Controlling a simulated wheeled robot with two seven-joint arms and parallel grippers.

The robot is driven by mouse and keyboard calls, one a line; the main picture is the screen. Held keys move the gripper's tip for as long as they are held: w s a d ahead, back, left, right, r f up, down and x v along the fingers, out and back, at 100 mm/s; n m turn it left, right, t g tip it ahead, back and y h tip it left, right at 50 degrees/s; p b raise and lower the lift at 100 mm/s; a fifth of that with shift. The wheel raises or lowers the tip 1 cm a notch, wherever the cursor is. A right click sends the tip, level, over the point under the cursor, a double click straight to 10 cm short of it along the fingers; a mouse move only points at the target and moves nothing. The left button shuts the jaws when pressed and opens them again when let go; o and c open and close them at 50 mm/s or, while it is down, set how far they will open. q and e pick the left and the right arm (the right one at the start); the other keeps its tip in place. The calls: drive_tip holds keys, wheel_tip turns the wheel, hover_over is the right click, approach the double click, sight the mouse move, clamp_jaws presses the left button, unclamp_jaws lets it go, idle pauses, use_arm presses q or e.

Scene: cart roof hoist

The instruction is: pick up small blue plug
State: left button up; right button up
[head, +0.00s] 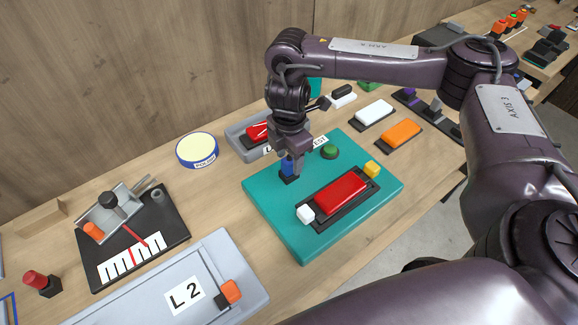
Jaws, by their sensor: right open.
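The small blue plug (287,166) stands on the left part of the teal board (280,215), in a dark base. My right gripper (290,172) points down over it, with its fingers around or just beside the plug. The fingers are open, and part of the plug is hidden by them. I cannot tell whether they touch it. My left gripper is not in view.
A grey L2 panel (130,308) lies at the front left. A round yellow-topped item (197,149) stands behind.

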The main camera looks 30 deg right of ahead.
sight(289, 159)
drive_tip(key=shift+f, duration=0.9)
clamp_jaws()
drive_tip(key=shift+r, duration=0.1)
drive_tip(key=shift+w+r, duration=0.1)
drive_tip(key=shift+r, duration=0.45)
wheel_tip(289, 159, up, 19)
drive_tip(key=p, duration=0.3)
drive_tip(key=shift+p, duration=0.3)
